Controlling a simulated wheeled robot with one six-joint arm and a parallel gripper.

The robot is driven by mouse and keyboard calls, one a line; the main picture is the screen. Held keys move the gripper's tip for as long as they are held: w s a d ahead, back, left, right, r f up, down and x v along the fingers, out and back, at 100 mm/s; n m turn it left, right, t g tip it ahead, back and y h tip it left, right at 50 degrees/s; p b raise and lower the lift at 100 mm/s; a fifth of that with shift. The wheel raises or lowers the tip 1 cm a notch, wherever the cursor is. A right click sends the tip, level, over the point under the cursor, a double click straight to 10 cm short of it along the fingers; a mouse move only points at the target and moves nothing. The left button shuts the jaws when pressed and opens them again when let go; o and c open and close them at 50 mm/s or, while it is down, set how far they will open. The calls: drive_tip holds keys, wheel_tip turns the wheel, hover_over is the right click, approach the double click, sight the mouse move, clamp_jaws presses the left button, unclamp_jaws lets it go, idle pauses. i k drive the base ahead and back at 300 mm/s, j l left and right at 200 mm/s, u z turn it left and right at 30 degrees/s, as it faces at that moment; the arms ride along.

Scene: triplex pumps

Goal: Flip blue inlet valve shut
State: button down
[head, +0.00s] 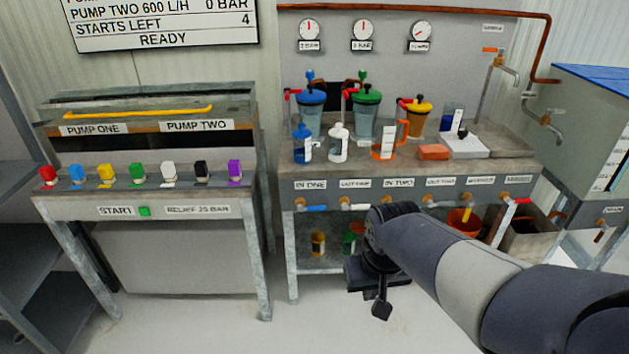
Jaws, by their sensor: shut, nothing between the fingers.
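The blue valve lever (315,208) is on the front of the pump bench, below the "IN ONE" label (310,185). The lever lies about level and points right from its brass body (300,203). My gripper (381,309) hangs low in front of the bench, right of the blue lever and below it. Its fingers point down, are shut and hold nothing. It is apart from the lever. My arm reaches in from the lower right and hides part of the bench's lower shelf.
A white valve lever (359,207) sits just right of the blue one; more valves, including a red lever (520,201), continue rightward. The control desk (140,190) stands left. Floor in front is clear.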

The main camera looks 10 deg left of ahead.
sight(317, 208)
drive_tip(key=i+j+z, duration=0.2)
drive_tip(key=i+j, duration=0.9)
drive_tip(key=i, duration=0.1)
